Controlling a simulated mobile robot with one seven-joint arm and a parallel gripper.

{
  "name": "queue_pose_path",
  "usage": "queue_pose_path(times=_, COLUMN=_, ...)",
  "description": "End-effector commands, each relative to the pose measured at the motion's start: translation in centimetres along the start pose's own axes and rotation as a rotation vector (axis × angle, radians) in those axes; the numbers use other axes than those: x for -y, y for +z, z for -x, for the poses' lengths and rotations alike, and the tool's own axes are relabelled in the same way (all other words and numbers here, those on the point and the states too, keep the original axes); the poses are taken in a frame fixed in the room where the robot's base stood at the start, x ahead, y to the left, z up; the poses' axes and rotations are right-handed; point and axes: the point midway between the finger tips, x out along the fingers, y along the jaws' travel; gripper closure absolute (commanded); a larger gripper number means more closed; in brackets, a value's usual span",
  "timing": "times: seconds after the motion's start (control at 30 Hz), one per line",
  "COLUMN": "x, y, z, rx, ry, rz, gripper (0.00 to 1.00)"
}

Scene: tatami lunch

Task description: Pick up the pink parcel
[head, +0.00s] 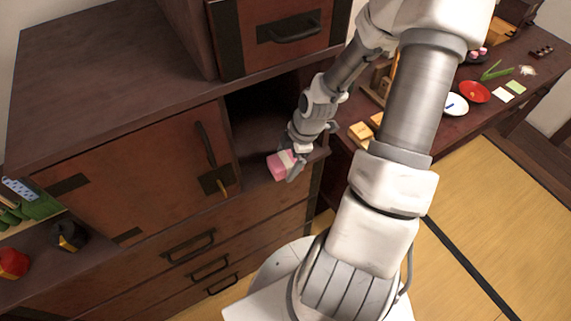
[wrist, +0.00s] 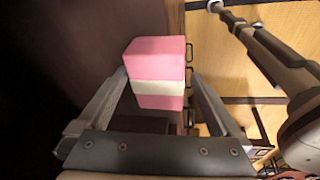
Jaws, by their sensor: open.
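The pink parcel (head: 279,168) is a pink block with a pale band around its middle. It sits at the front of the open compartment in the dark wooden cabinet in the head view. In the wrist view the parcel (wrist: 158,60) lies between the two fingers of my gripper (wrist: 163,88). The fingers stand on either side of it, and I cannot tell whether either touches it. My gripper (head: 290,166) is open at the parcel in the head view and hides part of its right side.
The cabinet has a closed door (head: 140,190) left of the compartment and drawers (head: 190,245) below. An upper drawer block (head: 285,35) stands above. A low table (head: 480,95) with small dishes is at the right. Tatami floor (head: 500,190) is clear at the right.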

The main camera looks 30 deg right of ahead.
Motion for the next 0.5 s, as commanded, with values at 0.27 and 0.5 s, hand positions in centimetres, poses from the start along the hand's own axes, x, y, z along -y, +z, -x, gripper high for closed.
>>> queue_pose_path(times=0.27, x=0.0, y=0.02, z=0.05, rx=0.0, ry=0.0, rz=-0.001, gripper=0.2)
queue_pose_path(times=0.5, x=0.02, y=0.02, z=0.05, rx=0.0, ry=-0.001, rz=-0.001, gripper=0.63)
